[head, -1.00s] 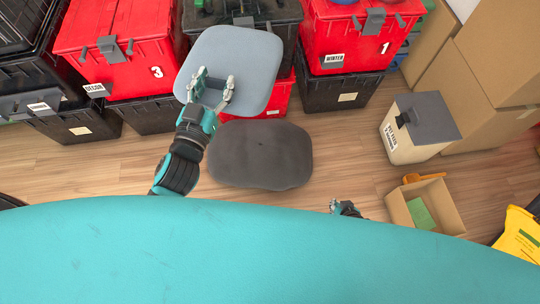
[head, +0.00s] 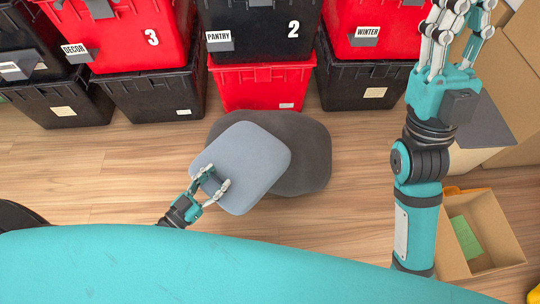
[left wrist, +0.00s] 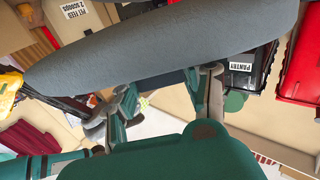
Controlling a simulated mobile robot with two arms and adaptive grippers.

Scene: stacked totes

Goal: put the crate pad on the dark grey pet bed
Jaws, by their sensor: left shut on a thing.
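The crate pad (head: 245,160) is a light blue-grey rounded cushion. My left gripper (head: 214,181) is shut on its near left edge. In the left wrist view the pad (left wrist: 165,48) spans the top, between the fingers. The dark grey pet bed (head: 308,150) lies on the wood floor in front of the totes. In the head view the pad overlaps the bed's left and middle part and hides it; I cannot tell whether they touch. My right gripper (head: 458,25) is raised at the top right, fingers apart and empty, its tips near the frame's edge.
Stacked red and black totes line the back, including a black PANTRY tote (head: 262,30) on a red tote (head: 262,85). An open cardboard box (head: 510,250) stands at the right, beside a bin partly behind my right arm. The floor left of the bed is clear.

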